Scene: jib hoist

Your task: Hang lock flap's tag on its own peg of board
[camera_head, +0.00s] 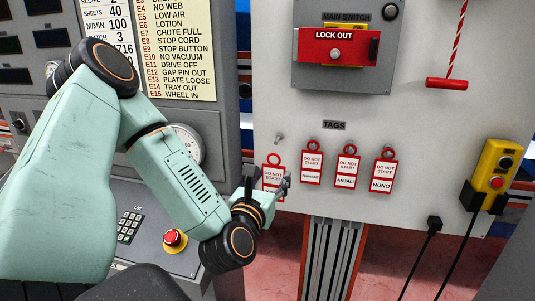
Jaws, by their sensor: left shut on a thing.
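My left gripper (281,186) is shut on a red and white "DO NOT START" tag (272,171). The tag hangs upright in front of the grey board (415,110), its lower part partly hidden by the gripper. A bare peg (279,138) sticks out of the board just above and slightly right of the tag's ring. The ring looks below the peg, apart from it. The red "LOCK OUT" flap (334,34) is at the top of the board, under the "MAIN SWITCH" label. My right gripper is not in view.
Three similar tags hang in a row to the right: one with an unreadable name (312,166), "ANJALI" (346,170) and "NUNO" (383,174). A yellow control box (495,165) hangs at far right. A red emergency button (174,239) is on the left console below my arm.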

